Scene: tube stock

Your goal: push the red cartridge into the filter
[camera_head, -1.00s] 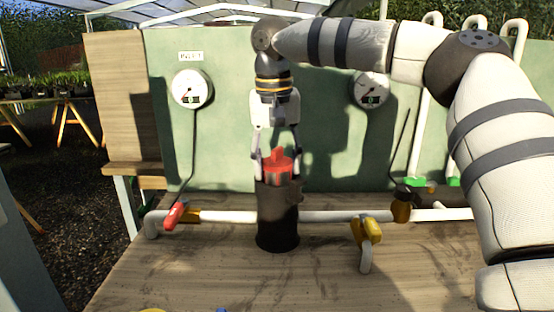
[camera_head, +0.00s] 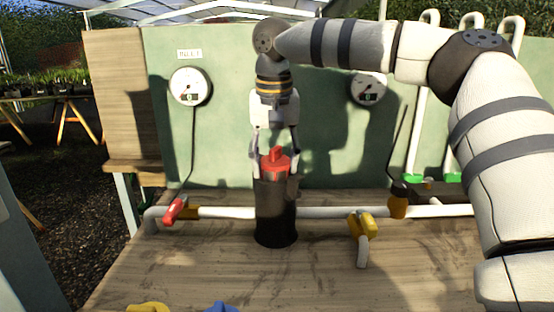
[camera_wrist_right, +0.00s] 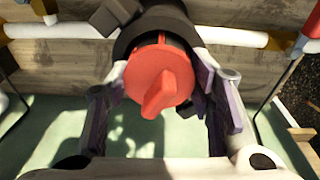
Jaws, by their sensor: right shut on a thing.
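The red cartridge (camera_head: 276,161) stands upright at the mouth of the dark cylindrical filter (camera_head: 277,215), its red knobbed cap above the filter's rim. The cap (camera_wrist_right: 158,78) also shows in the right wrist view, in front of the dark filter mouth. My right gripper (camera_head: 274,172) comes down from above, its fingers on either side of the cartridge and shut on it. The fingertips are close to the filter's rim; I cannot tell whether they touch it. How deep the cartridge sits is hidden. My left gripper is not in view.
A white pipe (camera_head: 328,213) runs across the bench on both sides of the filter. A red-handled valve (camera_head: 176,209) is at left, a yellow valve (camera_head: 362,224) at right. A green panel with two gauges stands behind. Yellow and blue parts lie at the front edge.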

